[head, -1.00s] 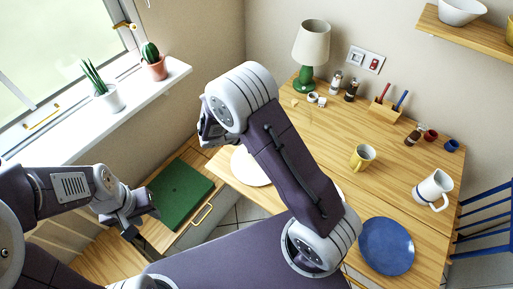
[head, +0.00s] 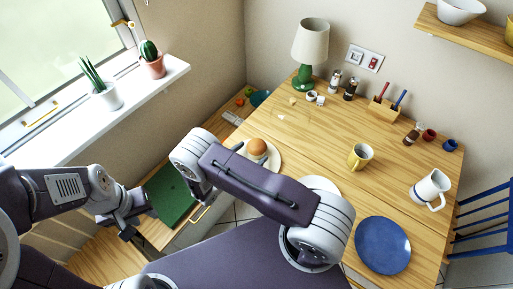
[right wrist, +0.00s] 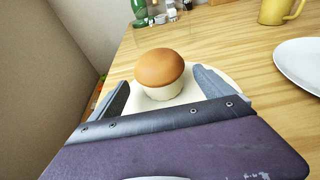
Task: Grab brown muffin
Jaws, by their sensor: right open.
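The brown muffin (head: 257,147), with a domed brown top and a pale base, sits upright on a white plate (head: 273,164) at the table's left side. In the right wrist view, the muffin (right wrist: 161,70) stands ahead, between and slightly beyond the finger tips. My right gripper (right wrist: 160,77) is open and empty, with one finger on each side of the muffin's line; whether they touch it is not clear. In the head view my right arm hides most of that gripper. My left gripper (head: 140,222) is at the lower left, far from the muffin; its jaw opening is unclear.
A second white plate (right wrist: 304,65) lies to the right of the muffin. A yellow mug (head: 361,157), blue plate (head: 383,246), white jug (head: 431,188) and green lamp (head: 304,78) stand on the table. A green board (head: 171,196) lies on the lower counter.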

